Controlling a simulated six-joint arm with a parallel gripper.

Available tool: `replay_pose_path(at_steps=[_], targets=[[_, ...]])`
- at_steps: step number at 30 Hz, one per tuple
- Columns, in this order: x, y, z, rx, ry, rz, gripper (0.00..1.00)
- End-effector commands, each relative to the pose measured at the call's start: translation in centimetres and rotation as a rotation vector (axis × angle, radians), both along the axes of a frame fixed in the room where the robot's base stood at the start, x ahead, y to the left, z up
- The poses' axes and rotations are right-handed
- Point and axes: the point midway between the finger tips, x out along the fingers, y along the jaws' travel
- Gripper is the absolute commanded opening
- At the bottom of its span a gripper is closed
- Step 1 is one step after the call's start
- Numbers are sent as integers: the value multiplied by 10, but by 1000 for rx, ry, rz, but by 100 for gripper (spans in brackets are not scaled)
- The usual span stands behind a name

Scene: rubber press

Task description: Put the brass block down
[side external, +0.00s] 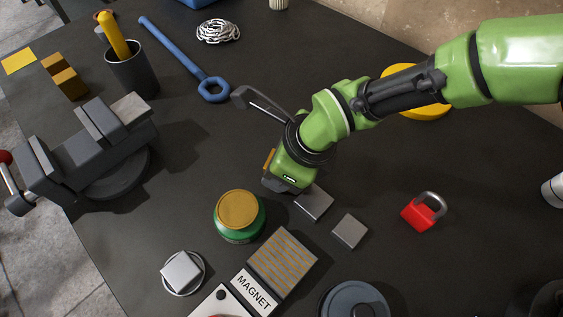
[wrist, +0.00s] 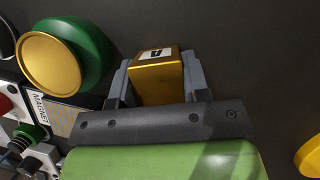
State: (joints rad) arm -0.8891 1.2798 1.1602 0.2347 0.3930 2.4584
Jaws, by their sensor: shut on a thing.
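In the wrist view the brass block (wrist: 158,82), gold with a small black-and-white label at its far end, sits between the two grey fingers of my gripper (wrist: 157,70), which is shut on it. In the side view my gripper (side external: 286,184) points down over the dark table, just right of and behind the green jar. The block is mostly hidden there by the gripper and wrist. I cannot tell whether the block touches the table.
A green jar with gold lid (side external: 238,210) stands close by. Two grey metal blocks (side external: 314,203) (side external: 350,231) lie near the gripper. A magnet with striped top (side external: 283,262) is in front. A red padlock (side external: 420,214) lies right, a vise (side external: 110,150) left.

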Motion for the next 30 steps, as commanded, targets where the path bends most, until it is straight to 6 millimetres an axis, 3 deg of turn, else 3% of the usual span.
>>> replay_pose_path(at_steps=[8,9,12,23,30], targets=[[0,0,-2,1,-1,1,0],[0,0,-2,0,0,1,52],[0,0,-2,0,0,1,68],[0,-1,6,1,-2,1,68],[-5,-15,43,2,-3,-1,68]])
